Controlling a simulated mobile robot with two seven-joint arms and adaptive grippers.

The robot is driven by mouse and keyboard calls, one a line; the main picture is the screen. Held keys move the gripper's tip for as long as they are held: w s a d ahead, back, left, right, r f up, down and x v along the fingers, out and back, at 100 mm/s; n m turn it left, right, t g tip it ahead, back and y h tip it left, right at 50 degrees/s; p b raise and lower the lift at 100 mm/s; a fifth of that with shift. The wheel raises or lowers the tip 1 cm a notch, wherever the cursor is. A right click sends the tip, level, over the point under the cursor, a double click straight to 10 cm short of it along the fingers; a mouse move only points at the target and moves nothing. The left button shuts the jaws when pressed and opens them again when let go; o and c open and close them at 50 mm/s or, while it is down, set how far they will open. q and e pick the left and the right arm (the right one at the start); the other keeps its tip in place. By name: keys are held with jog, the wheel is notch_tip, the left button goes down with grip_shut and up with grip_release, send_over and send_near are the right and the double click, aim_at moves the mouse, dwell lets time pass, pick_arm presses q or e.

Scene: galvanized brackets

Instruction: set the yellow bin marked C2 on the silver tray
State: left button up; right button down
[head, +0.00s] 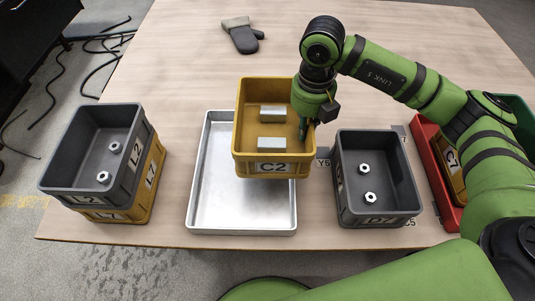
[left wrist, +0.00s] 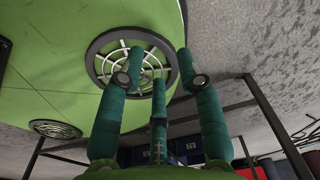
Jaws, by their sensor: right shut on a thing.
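The yellow bin marked C2 (head: 262,169) is in the head view, roughly level, with two silver brackets (head: 271,144) inside. My right gripper (head: 304,128) is shut on its right wall. The bin is over the back right part of the silver tray (head: 240,212) and appears raised above it; its underside is hidden. The tray's front and left parts show bare. My left gripper (left wrist: 158,85) shows only in the left wrist view, its fingers apart with nothing between them, in front of a green surface with a round grille.
A dark grey bin marked L2 (head: 88,190) sits on a yellow bin marked L7 (head: 150,185) at left. A grey bin with two nuts (head: 385,215) stands right of the tray. A red crate (head: 425,140) is further right, partly behind my arm. A dark mitt (head: 241,36) lies at the back.

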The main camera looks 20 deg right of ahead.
jog(key=a+f, duration=0.1)
jog(key=a, duration=0.1)
jog(key=a+f, duration=0.1)
jog(key=a, duration=0.1)
jog(key=s+a+f+p, duration=0.1)
jog(key=a, duration=0.1)
jog(key=shift+a+f, duration=0.35)
jog(key=shift+f, duration=0.05)
jog(key=shift+a+f, duration=0.35)
notch_tip(320, 180, down, 3)
jog(key=shift+f+p, duration=0.1)
jog(key=shift+p, duration=0.2)
jog(key=shift+f, duration=0.3)
pick_arm(q)
jog(key=shift+w+d+r, duration=0.1)
jog(key=shift+w+r, duration=0.2)
jog(key=shift+r, duration=0.2)
jog(key=shift+w+r, duration=0.25)
jog(key=shift+r, duration=0.2)
pick_arm(e)
jog(key=shift+f+b, duration=0.3)
jog(key=shift+f, duration=0.05)
jog(key=c, duration=1.3)
grip_release()
pick_arm(q)
jog(key=shift+s+f, duration=0.1)
jog(key=shift+f, duration=0.2)
